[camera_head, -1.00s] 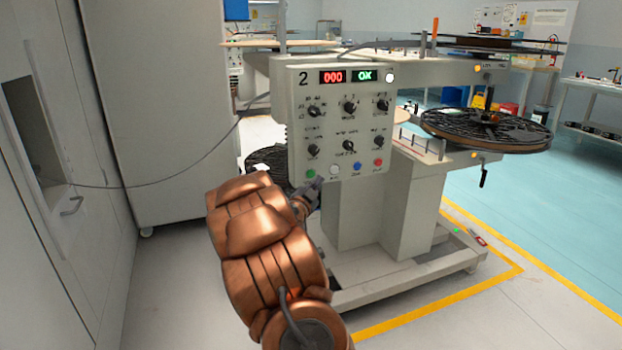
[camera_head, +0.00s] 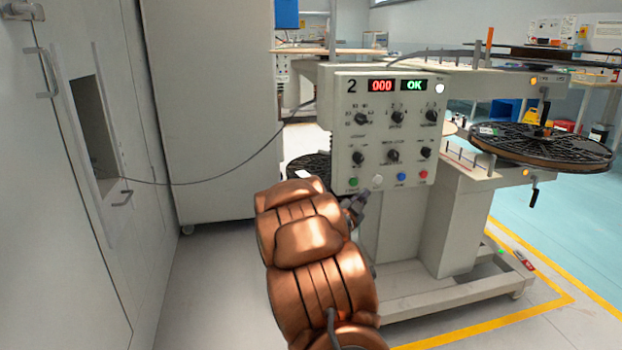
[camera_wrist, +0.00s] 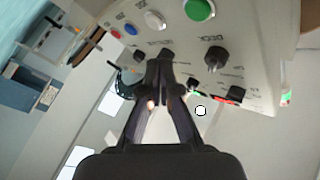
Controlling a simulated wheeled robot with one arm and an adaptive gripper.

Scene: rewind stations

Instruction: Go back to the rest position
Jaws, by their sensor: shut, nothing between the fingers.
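My copper-coloured arm reaches forward in the head view. My gripper (camera_head: 358,202) is small there, at the lower edge of the control panel (camera_head: 375,112), near the green and white buttons. In the wrist view my gripper (camera_wrist: 160,72) is shut and empty, its fingertips together. The tips lie over the panel face in that picture, near the white button (camera_wrist: 155,20) and the green button (camera_wrist: 199,8). I cannot tell whether they touch the panel. The panel is marked 2 and reads a red 000 and a green OK.
The rewind machine's reel (camera_head: 540,145) juts out on the right. A dark reel (camera_head: 308,168) is partly hidden behind my arm. A cable (camera_head: 215,172) runs from the wall opening at left to the machine. Grey floor (camera_head: 215,290) is free at lower left.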

